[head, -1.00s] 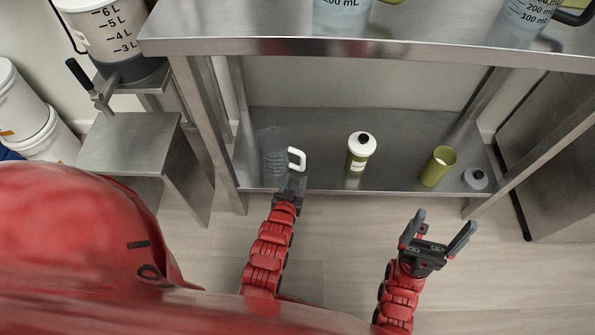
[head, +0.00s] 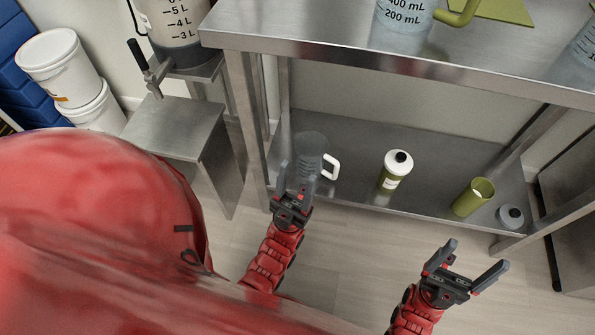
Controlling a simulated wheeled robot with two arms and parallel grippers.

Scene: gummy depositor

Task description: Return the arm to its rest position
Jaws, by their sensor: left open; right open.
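My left gripper (head: 297,184) is open and empty, in front of the lower shelf's front edge. In the picture its fingers overlap the lower part of a clear grey pitcher (head: 311,150) with a white handle, which stands on the lower shelf (head: 350,135). I cannot tell whether they touch. My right gripper (head: 478,262) is open and empty, over the floor in front of the shelf's right part. Both red arms reach up from the bottom of the view.
A white-capped green bottle (head: 395,170), an olive cup (head: 473,197) and a grey-white lid (head: 510,216) are on the lower shelf. The steel table top (head: 330,45) overhangs it. A steel stand (head: 172,127) with a depositor tank (head: 178,25) is at left. White buckets (head: 60,67) stand further left.

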